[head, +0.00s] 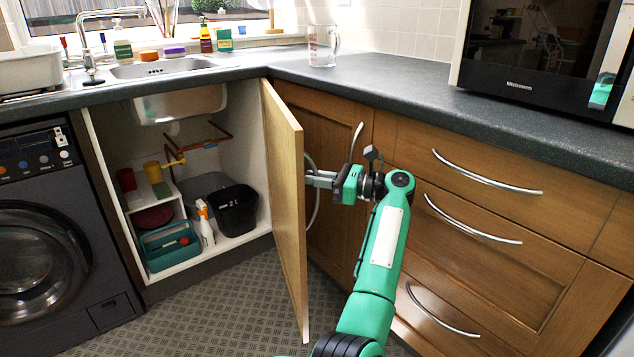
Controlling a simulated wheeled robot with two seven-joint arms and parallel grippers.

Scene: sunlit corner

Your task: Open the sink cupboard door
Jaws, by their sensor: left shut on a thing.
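The sink cupboard door (284,195) stands swung well out from the cupboard, with its inner face showing. The sink cupboard (240,215) under the sink is exposed. A curved metal handle (315,215) shows at the outer side of the door, partly hidden by the door and gripper. My left gripper (318,180) is at this handle, on the right side of the door, and is shut on it. Its fingertips are partly hidden by the door's edge. My right gripper is not in view.
Inside the cupboard are a black bin (237,212), a spray bottle (205,222) and a teal caddy (170,247). A washing machine (50,235) stands left. Drawers (490,215) stand right of my arm. The patterned floor (220,310) before the cupboard is clear.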

